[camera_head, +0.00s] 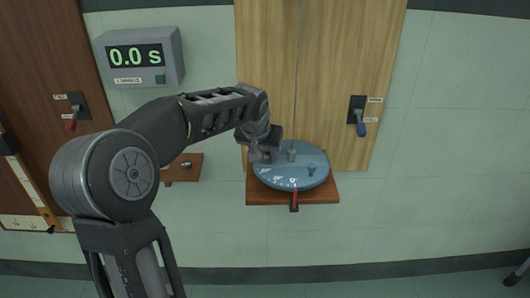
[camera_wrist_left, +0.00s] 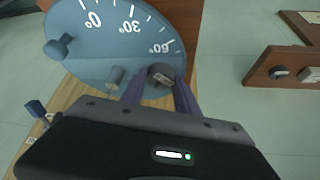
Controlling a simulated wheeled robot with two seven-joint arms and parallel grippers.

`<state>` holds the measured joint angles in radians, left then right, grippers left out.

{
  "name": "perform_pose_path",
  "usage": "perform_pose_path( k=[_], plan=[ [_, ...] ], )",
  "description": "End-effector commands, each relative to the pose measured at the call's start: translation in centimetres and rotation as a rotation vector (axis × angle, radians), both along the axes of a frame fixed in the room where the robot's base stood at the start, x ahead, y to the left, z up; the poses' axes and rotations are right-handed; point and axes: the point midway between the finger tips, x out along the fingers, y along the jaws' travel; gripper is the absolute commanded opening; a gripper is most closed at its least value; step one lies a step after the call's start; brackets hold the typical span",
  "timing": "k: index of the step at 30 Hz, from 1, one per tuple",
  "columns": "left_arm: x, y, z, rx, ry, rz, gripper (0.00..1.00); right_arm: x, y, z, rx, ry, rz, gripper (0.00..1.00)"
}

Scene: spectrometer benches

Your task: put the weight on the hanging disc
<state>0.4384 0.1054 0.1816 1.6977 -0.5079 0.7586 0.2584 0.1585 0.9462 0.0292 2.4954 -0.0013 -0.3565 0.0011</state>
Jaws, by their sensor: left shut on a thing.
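The blue disc (camera_head: 305,178) with white angle marks hangs in front of the wooden panel, above a small wooden shelf. It also shows in the left wrist view (camera_wrist_left: 95,45), with a grey peg (camera_wrist_left: 115,78) and a dark blue knob (camera_wrist_left: 60,46) on its face. My left gripper (camera_head: 264,154) is at the disc's left edge. In the left wrist view its purple fingers (camera_wrist_left: 160,88) are shut on a dark round weight (camera_wrist_left: 160,74), close to the 60 mark. I cannot tell whether the weight touches the disc. My right gripper is out of view.
A small wooden shelf (camera_head: 183,174) with a small dark item stands left of the disc. A timer (camera_head: 140,57) reading 0.0 s hangs at upper left. A blue-handled switch (camera_head: 358,116) is on the right. A red pointer (camera_head: 294,200) is below the disc.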

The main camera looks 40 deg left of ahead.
Motion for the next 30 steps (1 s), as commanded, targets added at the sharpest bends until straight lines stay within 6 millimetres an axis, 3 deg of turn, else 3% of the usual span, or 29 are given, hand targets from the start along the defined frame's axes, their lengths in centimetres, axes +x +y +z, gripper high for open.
perform_pose_path(
  k=[6, 7, 14, 23, 30],
  plan=[
    [0.0, 0.0, -0.4, 0.001, -0.001, -0.001, 0.0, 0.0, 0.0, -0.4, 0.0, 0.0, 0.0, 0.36],
    [0.0, 0.0, -0.3, 0.0, 0.0, 0.0, 0.39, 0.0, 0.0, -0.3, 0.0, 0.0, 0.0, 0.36],
    [0.0, 0.0, -0.2, 0.0, 0.0, 0.0, 0.58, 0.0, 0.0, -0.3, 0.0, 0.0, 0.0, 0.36],
    [0.0, 0.0, -0.1, 0.0, 0.0, 0.0, 0.59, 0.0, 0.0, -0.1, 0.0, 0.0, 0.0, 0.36],
    [-0.8, -0.3, 1.7, 0.002, -0.002, 0.0, 0.59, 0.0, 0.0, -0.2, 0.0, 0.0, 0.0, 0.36]
  ],
)
